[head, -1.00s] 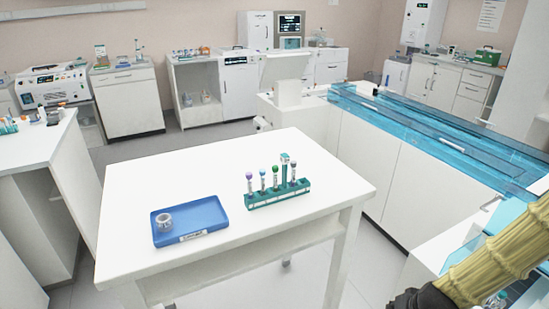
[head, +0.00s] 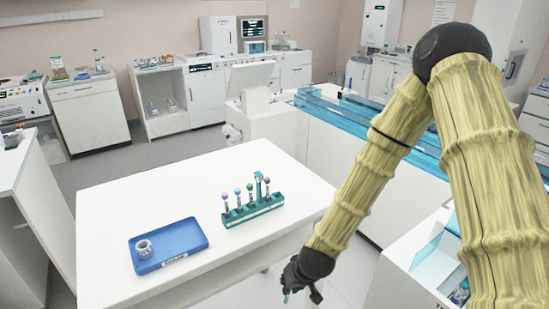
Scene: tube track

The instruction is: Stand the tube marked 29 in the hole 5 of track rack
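A teal rack (head: 266,207) stands on the white table, right of its middle. It holds several upright tubes: one with a purple cap (head: 225,195), one blue (head: 237,192), one green (head: 249,188) and one grey (head: 267,182). A taller teal post (head: 258,180) rises at its back. The tube numbers and hole numbers are too small to read, so I cannot tell which tube is 29. My gripper (head: 300,292) hangs low by the table's front right edge, apart from the rack, with a small bluish bit at its tip. I cannot tell its finger opening.
A blue tray (head: 195,234) with a light ring-shaped roll (head: 144,249) lies left of the rack on the table (head: 180,180). A blue clear-covered track (head: 320,105) runs behind my arm. The tabletop behind the rack is clear.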

